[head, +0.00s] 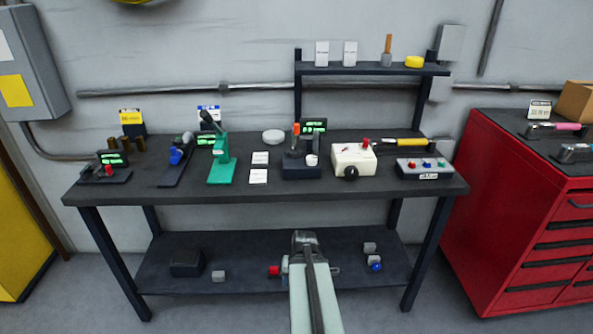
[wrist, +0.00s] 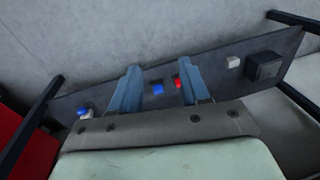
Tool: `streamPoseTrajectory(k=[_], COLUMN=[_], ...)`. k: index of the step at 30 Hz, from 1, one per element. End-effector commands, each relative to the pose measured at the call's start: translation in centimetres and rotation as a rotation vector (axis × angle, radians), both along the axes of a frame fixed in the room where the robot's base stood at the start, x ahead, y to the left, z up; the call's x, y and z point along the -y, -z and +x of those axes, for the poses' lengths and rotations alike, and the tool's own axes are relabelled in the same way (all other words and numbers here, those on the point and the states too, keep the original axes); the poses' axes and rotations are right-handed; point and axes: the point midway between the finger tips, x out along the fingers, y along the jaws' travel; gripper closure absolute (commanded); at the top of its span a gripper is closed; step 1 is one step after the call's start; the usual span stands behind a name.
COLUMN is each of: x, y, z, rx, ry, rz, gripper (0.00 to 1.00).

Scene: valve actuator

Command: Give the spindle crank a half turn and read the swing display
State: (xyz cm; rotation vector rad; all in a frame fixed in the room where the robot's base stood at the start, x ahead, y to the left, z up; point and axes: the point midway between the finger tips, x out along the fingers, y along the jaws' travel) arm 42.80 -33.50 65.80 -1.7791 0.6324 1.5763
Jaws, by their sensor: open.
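Several small devices stand along the dark workbench (head: 330,194). I cannot tell for sure which part is the spindle crank. Green-lit displays show at the far-left device (head: 112,158), behind the blue-topped device (head: 205,140) and behind the dark box with an orange-tipped lever (head: 314,125). Their text is too small to read, and I cannot tell which is the swing display. My gripper is low in front of the bench, apart from the devices; its fingers are not clear in the head view. In the wrist view my gripper (wrist: 160,78) is open, fingers wide apart, over the lower shelf.
A green press (head: 221,160), a white box with knobs (head: 353,159) and a button box (head: 424,168) share the benchtop. The lower shelf (head: 170,258) holds loose blocks and a dark box (wrist: 265,68). A raised shelf (head: 372,70) stands behind. A red cabinet (head: 520,200) is at right.

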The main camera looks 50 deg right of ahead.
Motion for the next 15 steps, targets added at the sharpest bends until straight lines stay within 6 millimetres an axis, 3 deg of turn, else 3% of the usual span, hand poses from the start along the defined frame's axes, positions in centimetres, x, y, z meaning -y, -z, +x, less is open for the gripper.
streamPoseTrajectory(k=[6,15], x=[5.7,12.1], y=[-6.7,-17.6], z=[1.1,2.7], rx=[0.187,0.499], ry=[0.117,0.182], rz=[-0.037,-0.122], gripper=[0.54,0.54])
